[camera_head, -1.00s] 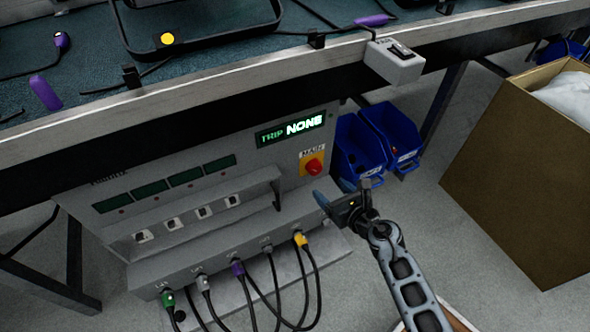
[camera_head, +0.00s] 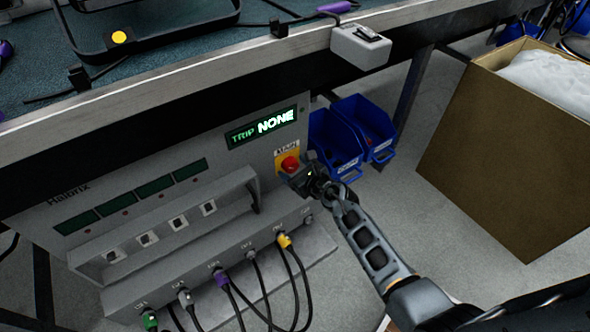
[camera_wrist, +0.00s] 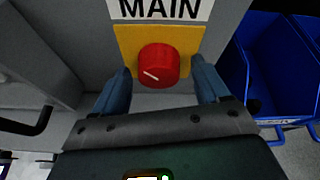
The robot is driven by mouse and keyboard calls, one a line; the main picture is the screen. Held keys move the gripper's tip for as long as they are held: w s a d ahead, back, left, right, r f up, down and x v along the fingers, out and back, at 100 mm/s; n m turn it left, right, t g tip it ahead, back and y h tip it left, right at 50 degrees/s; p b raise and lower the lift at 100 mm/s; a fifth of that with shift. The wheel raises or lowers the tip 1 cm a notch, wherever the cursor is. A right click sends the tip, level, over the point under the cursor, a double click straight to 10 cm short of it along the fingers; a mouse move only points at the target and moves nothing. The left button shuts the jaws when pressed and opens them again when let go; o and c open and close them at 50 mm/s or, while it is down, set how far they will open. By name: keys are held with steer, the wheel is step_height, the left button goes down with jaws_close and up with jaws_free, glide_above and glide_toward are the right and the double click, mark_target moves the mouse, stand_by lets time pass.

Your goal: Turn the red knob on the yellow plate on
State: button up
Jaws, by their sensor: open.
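The red knob (camera_wrist: 159,66) sits on the yellow plate (camera_wrist: 128,40) under the label MAIN in the wrist view. A pale line on its face points to the lower left side. My gripper (camera_wrist: 160,84) is open, with one finger to each side of the knob and a gap on both sides. In the head view the red knob (camera_head: 290,164) and the yellow plate (camera_head: 280,158) are at the right end of the grey panel. My gripper (camera_head: 303,178) is just below and right of the knob there and hides part of the plate.
The panel's display (camera_head: 261,127) reads TRIP NONE. A handle bar (camera_head: 250,182) juts out left of the knob. Blue bins (camera_head: 336,146) stand close on the right. Cables (camera_head: 290,262) hang from the lower ledge. A cardboard box (camera_head: 500,155) stands farther right, with bare floor between.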

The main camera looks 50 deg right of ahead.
steer(key=c, duration=1)
steer(key=shift+c, duration=0.2)
steer(key=m+y, duration=0.2)
steer(key=m, duration=0.1)
steer(key=shift+t, duration=0.3)
steer(key=m+t+y, duration=0.1)
steer(key=m+y, duration=0.1)
steer(key=m, duration=0.1)
steer(key=shift+d+f, duration=0.1)
steer(key=shift+f, duration=0.05)
steer(key=m+t+y+b, duration=0.1)
steer(key=m, duration=0.2)
steer(key=shift+f+m+t, duration=0.15)
steer(key=shift+m+t, duration=0.15)
steer(key=m+t+b, duration=0.1)
steer(key=m+b, duration=0.1)
steer(key=m, duration=0.1)
steer(key=shift+m+t+y, duration=0.3)
steer(key=shift+y, duration=0.1)
